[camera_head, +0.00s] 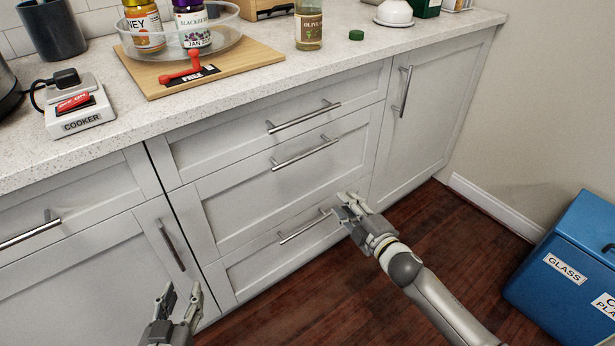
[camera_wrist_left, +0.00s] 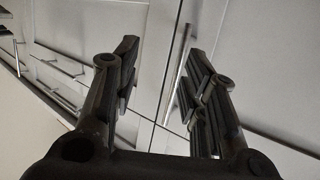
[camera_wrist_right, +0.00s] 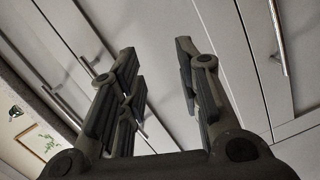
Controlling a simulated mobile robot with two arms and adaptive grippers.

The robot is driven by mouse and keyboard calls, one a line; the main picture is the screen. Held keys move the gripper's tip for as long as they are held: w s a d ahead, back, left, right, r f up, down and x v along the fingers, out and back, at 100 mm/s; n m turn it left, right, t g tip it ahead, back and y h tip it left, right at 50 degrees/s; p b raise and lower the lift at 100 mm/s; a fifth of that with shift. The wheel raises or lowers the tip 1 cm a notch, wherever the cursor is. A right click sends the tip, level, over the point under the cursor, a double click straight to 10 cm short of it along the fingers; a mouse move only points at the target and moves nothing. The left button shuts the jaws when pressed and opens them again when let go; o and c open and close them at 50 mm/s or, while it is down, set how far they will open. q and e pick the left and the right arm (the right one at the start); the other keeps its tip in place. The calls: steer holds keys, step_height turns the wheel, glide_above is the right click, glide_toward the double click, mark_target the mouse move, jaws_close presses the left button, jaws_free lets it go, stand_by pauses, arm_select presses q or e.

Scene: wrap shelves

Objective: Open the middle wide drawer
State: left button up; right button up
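The middle wide drawer (camera_head: 240,205) is a white panel in the counter front, shut, with a silver bar handle (camera_head: 305,153). The top wide drawer (camera_head: 225,143) above it and the bottom wide drawer (camera_head: 255,272) below it are also shut. My right gripper (camera_head: 347,206) is open and empty, below and right of the middle handle, and overlaps the right end of the bottom handle (camera_head: 305,226) in the head view. I cannot tell whether it touches. My left gripper (camera_head: 181,300) is open and empty, low in front of the left cupboard door.
The left cupboard door has a vertical handle (camera_head: 170,245); a right cupboard door (camera_head: 425,120) stands beside the drawers. A blue recycling bin (camera_head: 560,270) is at the right. Dark wood floor (camera_head: 455,255) is clear between. Jars, a board and a bottle (camera_head: 309,28) sit on the counter.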

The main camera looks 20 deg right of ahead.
mark_target(307, 152)
steer(key=a+r+n+t+y+b, duration=0.2)
steer(key=a+r+n+y+b, duration=0.25)
steer(key=r, duration=0.45)
arm_select(q)
steer(key=s+r+t+h+b, duration=0.1)
steer(key=r+t, duration=0.6)
steer(key=r, duration=1)
steer(key=shift+s+d+h, duration=0.2)
steer(key=shift+s+h, duration=0.5)
steer(key=shift+s, duration=0.45)
arm_select(e)
steer(key=shift+n+h, duration=0.35)
steer(key=shift+n, duration=0.1)
steer(key=shift+d+r+x, duration=0.1)
steer(key=shift+r+x, duration=0.05)
steer(key=shift+x, duration=1.6)
steer(key=shift+d+r+x, duration=0.1)
steer(key=shift+r+x, duration=0.05)
steer(key=shift+x, duration=1.6)
steer(key=shift+r+x, duration=0.15)
steer(key=shift+x, duration=1.6)
jaws_close()
